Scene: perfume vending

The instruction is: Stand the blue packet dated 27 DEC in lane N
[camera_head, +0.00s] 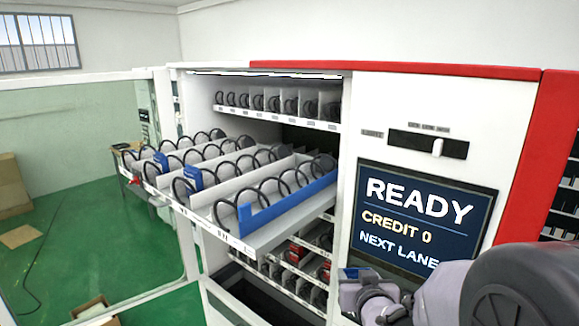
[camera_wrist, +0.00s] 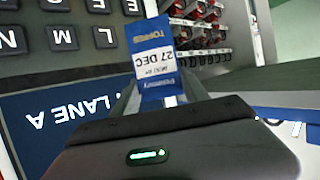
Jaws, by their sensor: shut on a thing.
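My gripper (camera_wrist: 160,96) is shut on a blue packet (camera_wrist: 153,42) with a white label reading 27 DEC, upside down in the wrist view. The packet sticks out beyond the fingertips. In the head view my gripper (camera_head: 366,294) is at the lower right, in front of the machine's screen and right of the pulled-out tray; the packet is hard to make out there. The tray (camera_head: 246,241) has several lanes with black coils. Blue packets stand in two lanes, one farther left (camera_head: 161,164) and one nearer the middle (camera_head: 193,178). The lane letters are too small to read.
A long blue strip (camera_head: 290,203) runs along the tray's right lane. The screen (camera_head: 425,215) reads READY and CREDIT 0. A fixed shelf (camera_head: 280,119) sits above the tray, and lower shelves with red items lie below. Green floor is open at left.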

